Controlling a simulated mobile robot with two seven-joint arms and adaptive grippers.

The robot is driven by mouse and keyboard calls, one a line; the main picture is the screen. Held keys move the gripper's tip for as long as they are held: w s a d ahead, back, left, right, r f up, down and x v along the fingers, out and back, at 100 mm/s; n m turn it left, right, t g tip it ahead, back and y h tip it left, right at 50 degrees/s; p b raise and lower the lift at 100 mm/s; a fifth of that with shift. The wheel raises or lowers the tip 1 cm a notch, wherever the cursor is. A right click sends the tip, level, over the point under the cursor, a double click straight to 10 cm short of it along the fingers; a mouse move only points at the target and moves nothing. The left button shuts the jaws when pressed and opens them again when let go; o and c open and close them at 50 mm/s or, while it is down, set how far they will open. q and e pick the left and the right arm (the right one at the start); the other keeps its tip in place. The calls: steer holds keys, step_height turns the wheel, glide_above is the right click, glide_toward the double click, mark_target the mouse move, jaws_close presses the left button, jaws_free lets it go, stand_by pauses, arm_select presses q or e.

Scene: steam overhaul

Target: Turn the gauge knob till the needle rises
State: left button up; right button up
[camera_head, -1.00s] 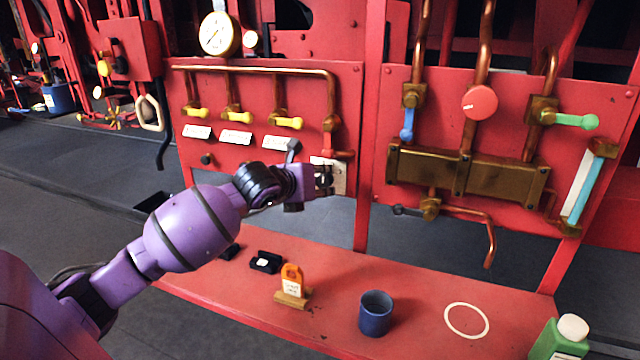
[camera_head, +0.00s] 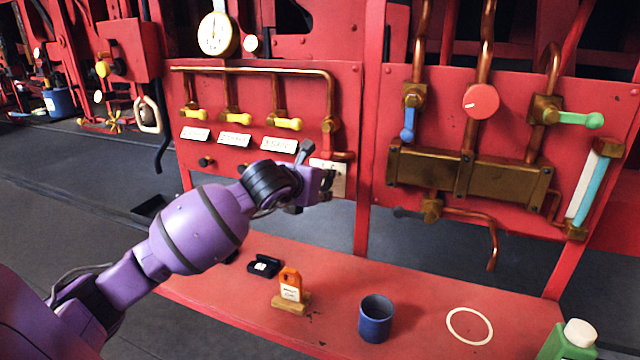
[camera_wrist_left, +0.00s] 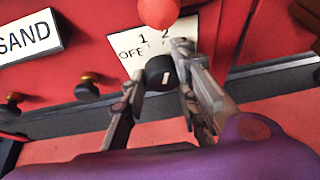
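The gauge knob (camera_wrist_left: 160,73) is black with a white mark and sits on a pale plate (camera_wrist_left: 128,42) marked OFF, 1 and 2. In the head view the plate (camera_head: 336,172) shows beside my gripper, which hides the knob. My left gripper (camera_wrist_left: 158,70) is open at the knob, one finger on each side, with a small gap at the left finger. It also shows in the head view (camera_head: 326,185). The round gauge (camera_head: 217,34) with a white face is at the upper left, its thin needle roughly upright. My right gripper is out of view.
Yellow-handled valves (camera_head: 288,124) and white label plates (camera_head: 279,145) are on the panel above and left. Below, the red shelf (camera_head: 420,285) holds an orange tag (camera_head: 290,284) and a blue cup (camera_head: 376,318).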

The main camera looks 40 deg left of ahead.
arm_select(q)
steer(key=o, duration=0.3)
steer(key=shift+s+a+f, duration=0.1)
steer(key=shift+a+f, duration=0.15)
steer(key=shift+a, duration=0.05)
steer(key=shift+o, duration=0.2)
steer(key=shift+d+r, duration=0.1)
steer(key=shift+r, duration=0.1)
steer(key=v, duration=1.2)
